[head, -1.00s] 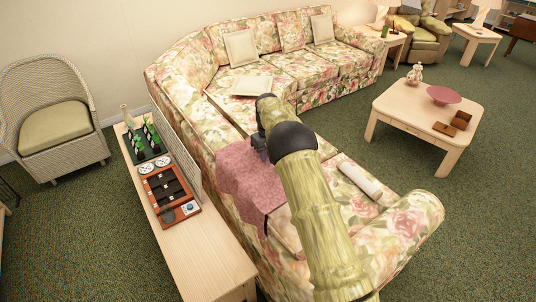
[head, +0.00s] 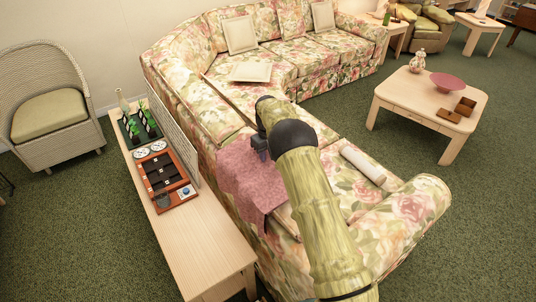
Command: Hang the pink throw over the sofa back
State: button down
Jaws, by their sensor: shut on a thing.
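The pink throw (head: 252,187) lies draped over the near section of the floral sofa's back (head: 204,118). Part of it hangs down the side facing the console table, and its lower corner hangs near the sofa's near end. My gripper (head: 260,153) is at the throw's upper right edge, low over the sofa back, and is shut on the throw. My arm crosses in front and hides part of the seat and the throw's right side. The fingertips are small and partly hidden.
A white roll (head: 362,165) and cushions lie on the sofa. A coffee table (head: 425,98) stands right, with open carpet around it.

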jog(key=shift+f+b, duration=0.65)
jog(key=shift+f, duration=0.6)
jog(key=c, duration=1.1)
grip_release()
jog(key=shift+o, duration=0.2)
jog(key=shift+r, duration=0.1)
notch_tip(320, 180, up, 17)
jog(key=shift+r, duration=0.1)
